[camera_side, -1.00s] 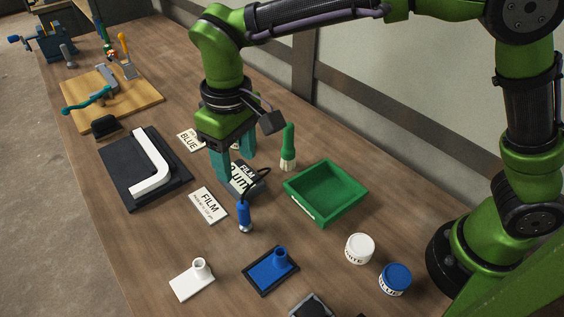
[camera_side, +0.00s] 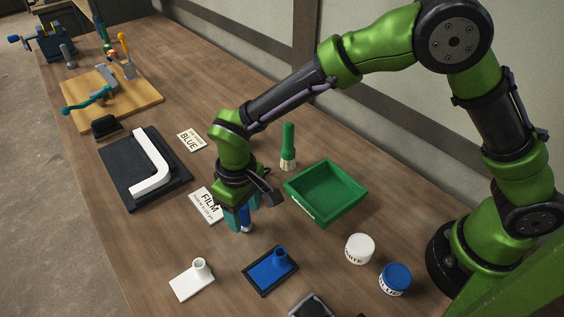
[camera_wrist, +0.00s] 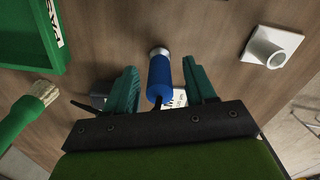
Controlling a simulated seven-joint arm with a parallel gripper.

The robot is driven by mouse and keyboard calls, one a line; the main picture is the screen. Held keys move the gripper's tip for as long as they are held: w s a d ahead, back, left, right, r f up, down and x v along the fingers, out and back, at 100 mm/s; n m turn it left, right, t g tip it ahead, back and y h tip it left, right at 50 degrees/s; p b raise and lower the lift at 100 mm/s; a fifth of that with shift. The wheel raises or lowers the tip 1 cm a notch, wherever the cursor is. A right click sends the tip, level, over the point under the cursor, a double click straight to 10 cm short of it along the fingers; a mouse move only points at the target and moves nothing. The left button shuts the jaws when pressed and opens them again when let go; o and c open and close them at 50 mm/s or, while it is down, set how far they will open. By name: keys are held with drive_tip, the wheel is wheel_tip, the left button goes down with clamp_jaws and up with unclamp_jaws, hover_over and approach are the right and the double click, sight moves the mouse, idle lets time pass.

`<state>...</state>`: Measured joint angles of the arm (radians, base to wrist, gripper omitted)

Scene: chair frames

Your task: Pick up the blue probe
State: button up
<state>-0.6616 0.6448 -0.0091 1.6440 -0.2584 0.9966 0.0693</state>
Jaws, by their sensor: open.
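The blue probe (camera_wrist: 159,80) has a blue body with a metal tip and a dark cable at its other end. In the wrist view it lies between the two teal fingers of my gripper (camera_wrist: 160,84), with a gap on each side. In the side view my gripper (camera_side: 240,219) is down low over the probe (camera_side: 246,221), which is mostly hidden behind the fingers. The gripper is open. The gauge body that the cable leads to is largely hidden by my wrist and gripper.
A green tray (camera_side: 355,210) and a green brush (camera_side: 288,150) are right of the gripper. A FILM card (camera_side: 206,205) lies close on its left. A blue holder (camera_side: 271,270) and a white holder (camera_side: 192,280) stand in front. White and blue jars (camera_side: 360,248) are at right.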

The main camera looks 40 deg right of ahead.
drive_tip(key=shift+f, duration=0.95)
clamp_jaws()
drive_tip(key=shift+r, duration=0.15)
